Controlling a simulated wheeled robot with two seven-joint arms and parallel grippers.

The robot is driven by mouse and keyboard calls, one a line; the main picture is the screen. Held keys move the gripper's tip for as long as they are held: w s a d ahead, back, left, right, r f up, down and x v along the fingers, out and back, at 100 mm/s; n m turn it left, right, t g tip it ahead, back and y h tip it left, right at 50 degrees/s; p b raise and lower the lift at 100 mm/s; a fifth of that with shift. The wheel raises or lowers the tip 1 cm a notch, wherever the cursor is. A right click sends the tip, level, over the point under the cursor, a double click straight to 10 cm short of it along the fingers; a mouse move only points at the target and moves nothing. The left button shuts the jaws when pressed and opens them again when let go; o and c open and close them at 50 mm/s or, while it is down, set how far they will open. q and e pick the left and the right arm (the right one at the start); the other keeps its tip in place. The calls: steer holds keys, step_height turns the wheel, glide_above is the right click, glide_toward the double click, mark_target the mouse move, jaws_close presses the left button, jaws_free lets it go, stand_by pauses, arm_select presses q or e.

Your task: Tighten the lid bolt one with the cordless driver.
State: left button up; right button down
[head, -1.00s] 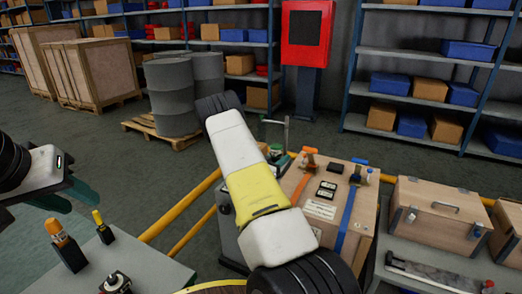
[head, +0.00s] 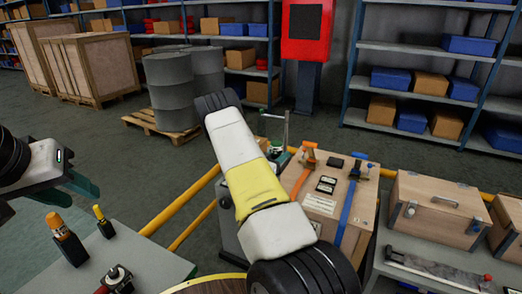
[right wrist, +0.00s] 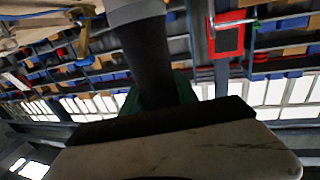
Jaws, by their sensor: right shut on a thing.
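My right arm crosses the middle of the head view, and its gripper is hidden there. In the right wrist view, my right gripper (right wrist: 160,92) has green fingers around a thick dark handle (right wrist: 150,60) with a grey part above it. This looks like the cordless driver; its tip is out of view. My left gripper (head: 72,198) is at the left in the head view, with its teal fingers apart and empty, above the grey table. A grey machine body (head: 229,226) is mostly hidden behind my right arm. I cannot make out lid bolt one.
A wooden case (head: 325,205) with orange and blue straps stands right of my arm. A second wooden box (head: 436,210) is further right.

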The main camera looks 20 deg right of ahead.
steer(key=shift+f, duration=0.6)
stand_by(2.1)
steer(key=shift+r, duration=0.1)
steer(key=shift+r, duration=2.55)
